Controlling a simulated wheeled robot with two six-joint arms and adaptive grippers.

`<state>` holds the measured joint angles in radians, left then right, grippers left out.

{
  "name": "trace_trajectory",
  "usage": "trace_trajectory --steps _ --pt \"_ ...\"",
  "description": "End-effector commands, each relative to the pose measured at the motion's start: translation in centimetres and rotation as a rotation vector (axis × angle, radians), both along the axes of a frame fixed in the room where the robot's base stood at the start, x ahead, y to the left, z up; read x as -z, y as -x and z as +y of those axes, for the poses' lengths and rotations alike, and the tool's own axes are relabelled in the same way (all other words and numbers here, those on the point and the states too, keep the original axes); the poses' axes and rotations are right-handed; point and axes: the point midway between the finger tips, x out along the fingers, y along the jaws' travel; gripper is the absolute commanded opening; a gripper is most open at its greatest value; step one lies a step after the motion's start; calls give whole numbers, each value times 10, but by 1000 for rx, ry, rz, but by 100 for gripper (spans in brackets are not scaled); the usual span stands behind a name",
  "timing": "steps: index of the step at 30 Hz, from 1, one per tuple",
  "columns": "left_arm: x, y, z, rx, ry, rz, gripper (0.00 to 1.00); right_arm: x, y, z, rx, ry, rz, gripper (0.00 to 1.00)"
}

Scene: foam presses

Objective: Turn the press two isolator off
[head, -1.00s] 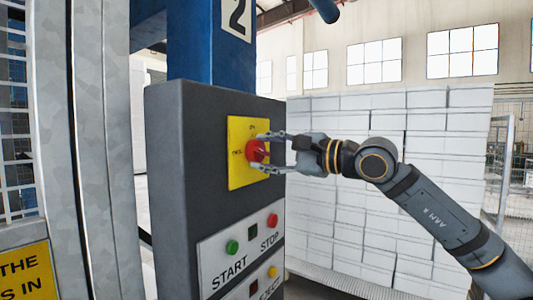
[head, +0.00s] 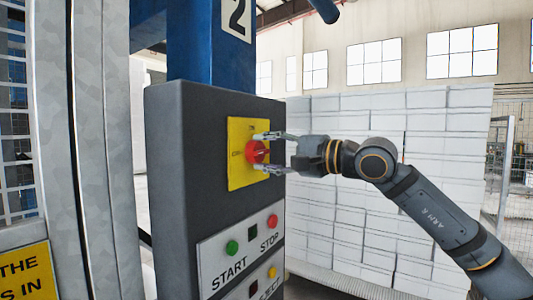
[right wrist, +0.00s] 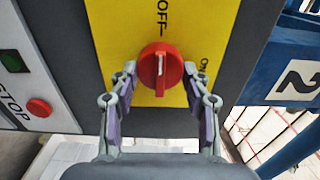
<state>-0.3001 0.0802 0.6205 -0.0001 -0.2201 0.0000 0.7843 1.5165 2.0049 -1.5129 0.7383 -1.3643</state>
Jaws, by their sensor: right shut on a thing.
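The press two isolator is a red round knob (head: 257,152) on a yellow plate (head: 236,175), high on the dark grey control box. My right gripper (head: 264,152) reaches in from the right, with one finger above the knob and one below. In the right wrist view the gripper (right wrist: 160,72) is shut on the red knob (right wrist: 160,64), a fingertip at each side. The knob's raised bar and white mark line up with the word OFF on the yellow plate (right wrist: 175,35). ON stands to the right in that view. My left gripper is out of view.
The control box (head: 180,190) has a green START button (head: 232,247) and red STOP button (head: 272,221) below the isolator. A blue column (head: 190,45) marked 2 rises behind. Stacked white blocks (head: 335,215) stand behind my right arm. Grey posts stand left.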

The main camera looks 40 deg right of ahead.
Motion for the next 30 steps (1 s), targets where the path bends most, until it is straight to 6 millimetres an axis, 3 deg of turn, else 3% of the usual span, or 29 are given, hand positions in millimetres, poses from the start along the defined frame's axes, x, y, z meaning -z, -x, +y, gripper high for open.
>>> trace_trajectory --steps 5,6,11,23,30 --pt "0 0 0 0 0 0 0 1 0 1 -1 1 3 16" --pt "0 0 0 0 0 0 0 1 0 1 -1 1 3 50" --pt "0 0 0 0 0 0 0 1 0 0 -1 1 2 71" --pt "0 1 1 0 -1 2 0 1 0 0 0 -45 20 71" --pt "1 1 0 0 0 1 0 2 0 0 1 -380 159 71"
